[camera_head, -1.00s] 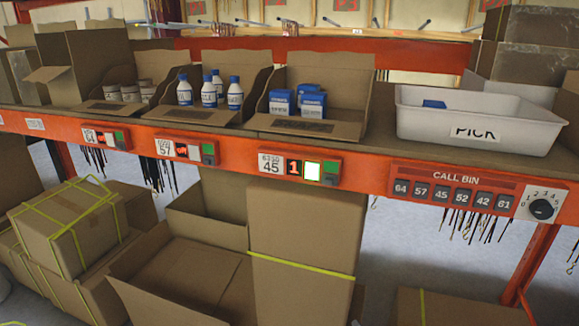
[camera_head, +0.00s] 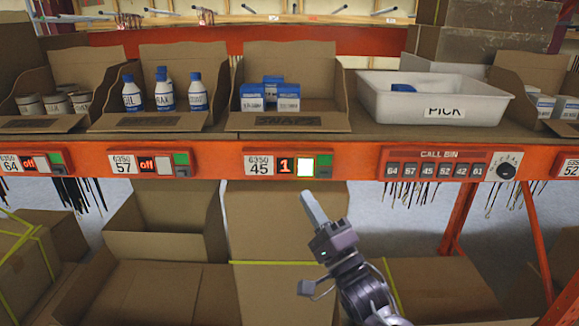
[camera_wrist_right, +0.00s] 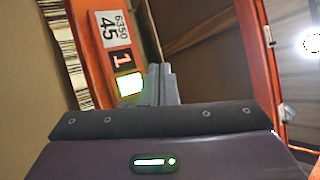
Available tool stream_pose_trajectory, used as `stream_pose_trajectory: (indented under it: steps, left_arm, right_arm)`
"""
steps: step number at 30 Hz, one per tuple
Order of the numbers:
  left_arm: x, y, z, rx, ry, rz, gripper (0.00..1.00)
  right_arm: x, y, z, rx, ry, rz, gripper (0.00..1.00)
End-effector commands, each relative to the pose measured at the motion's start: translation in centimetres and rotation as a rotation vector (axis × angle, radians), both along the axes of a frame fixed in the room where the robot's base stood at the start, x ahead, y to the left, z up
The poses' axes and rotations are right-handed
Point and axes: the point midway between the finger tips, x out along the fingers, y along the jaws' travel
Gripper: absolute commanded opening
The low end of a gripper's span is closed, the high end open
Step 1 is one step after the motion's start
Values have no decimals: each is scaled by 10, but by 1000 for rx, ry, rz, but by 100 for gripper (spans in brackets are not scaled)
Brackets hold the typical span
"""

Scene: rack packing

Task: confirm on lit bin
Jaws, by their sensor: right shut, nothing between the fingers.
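The bin labelled 45 (camera_head: 290,122) holds several blue and white boxes (camera_head: 270,97) on the shelf. Below it on the orange rail, the 45 module shows a red 1 and a lit white button with a green edge (camera_head: 305,167). My right gripper (camera_head: 309,200) is shut and empty, a little below the lit button and apart from it in the head view. In the right wrist view, the closed fingers (camera_wrist_right: 162,82) point toward the rail, and the lit button (camera_wrist_right: 130,84) shows beside them. My left gripper is not in view.
Modules 64 and 57 (camera_head: 147,164) read off. A white PICK tote (camera_head: 375,108) holds a blue item. Cardboard boxes (camera_head: 165,290) stand below the rail.

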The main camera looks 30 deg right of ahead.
Motion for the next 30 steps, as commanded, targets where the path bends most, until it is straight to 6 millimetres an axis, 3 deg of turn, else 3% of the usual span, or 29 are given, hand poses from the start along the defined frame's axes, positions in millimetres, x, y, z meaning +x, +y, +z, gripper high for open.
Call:
stream_pose_trajectory:
  steps: [14,30]
  left_arm:
    - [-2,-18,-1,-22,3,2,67]
    - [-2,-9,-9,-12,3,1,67]
  right_arm:
    - [2,-2,2,2,-5,3,0]
    - [60,-37,3,1,-7,1,0]
